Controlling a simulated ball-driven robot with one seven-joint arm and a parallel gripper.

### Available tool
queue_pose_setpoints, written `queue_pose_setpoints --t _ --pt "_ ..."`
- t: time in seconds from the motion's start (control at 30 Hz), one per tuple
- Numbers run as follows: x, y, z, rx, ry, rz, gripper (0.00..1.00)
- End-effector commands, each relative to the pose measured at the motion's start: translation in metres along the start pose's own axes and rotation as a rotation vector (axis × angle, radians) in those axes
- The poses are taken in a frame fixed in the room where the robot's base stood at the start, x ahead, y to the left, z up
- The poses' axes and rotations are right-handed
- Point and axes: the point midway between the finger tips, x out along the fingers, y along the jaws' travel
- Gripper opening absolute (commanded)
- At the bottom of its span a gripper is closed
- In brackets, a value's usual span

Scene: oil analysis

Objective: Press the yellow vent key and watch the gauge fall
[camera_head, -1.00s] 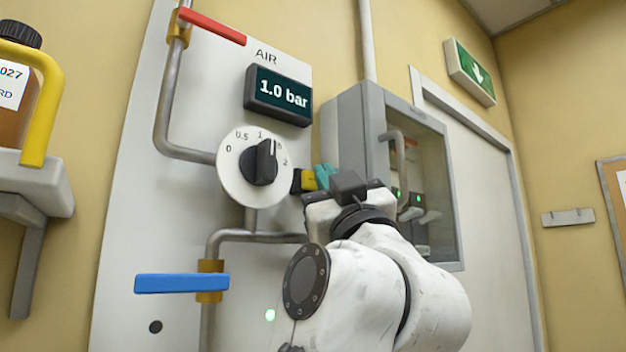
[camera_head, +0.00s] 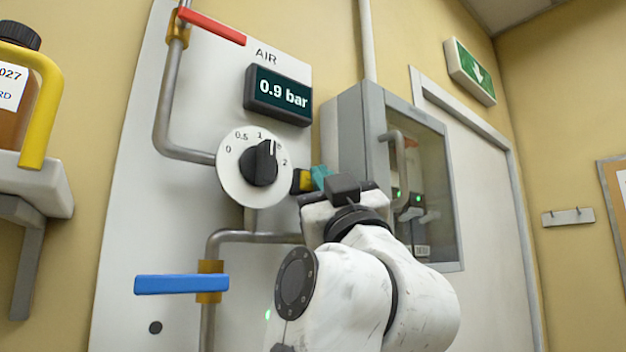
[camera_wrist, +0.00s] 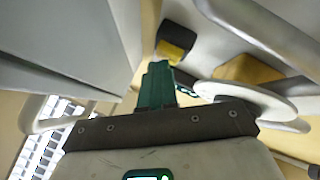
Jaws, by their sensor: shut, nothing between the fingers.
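The yellow vent key (camera_head: 305,180) sits in a black housing on the panel, right of the round dial. It also shows in the wrist view (camera_wrist: 172,51), just beyond the fingertips. My gripper (camera_head: 318,176) is shut, with its teal fingers together and empty. In the wrist view the fingertips (camera_wrist: 159,66) meet the lower edge of the key; I cannot tell whether they touch it or how far it is pressed. The digital gauge (camera_head: 278,95) under the word AIR reads 0.9 bar.
The black-knobbed dial (camera_head: 238,188) is close left of the key. A red lever (camera_head: 212,26) is above and a blue lever (camera_head: 168,284) below, on grey pipes. A grey glass-fronted cabinet (camera_head: 350,125) stands close to the right of my gripper. A bottle (camera_head: 22,95) is on a shelf far left.

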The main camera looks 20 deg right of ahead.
Motion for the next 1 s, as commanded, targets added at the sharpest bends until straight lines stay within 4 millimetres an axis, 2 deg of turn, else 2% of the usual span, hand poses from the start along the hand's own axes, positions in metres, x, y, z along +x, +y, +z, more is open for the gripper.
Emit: queue_pose_setpoints --t 0.47,1.0 --pt "0.000 -0.001 0.001 0.000 -0.002 -0.002 0.00" --pt "-0.012 0.008 -0.008 0.000 -0.001 -0.001 0.00"
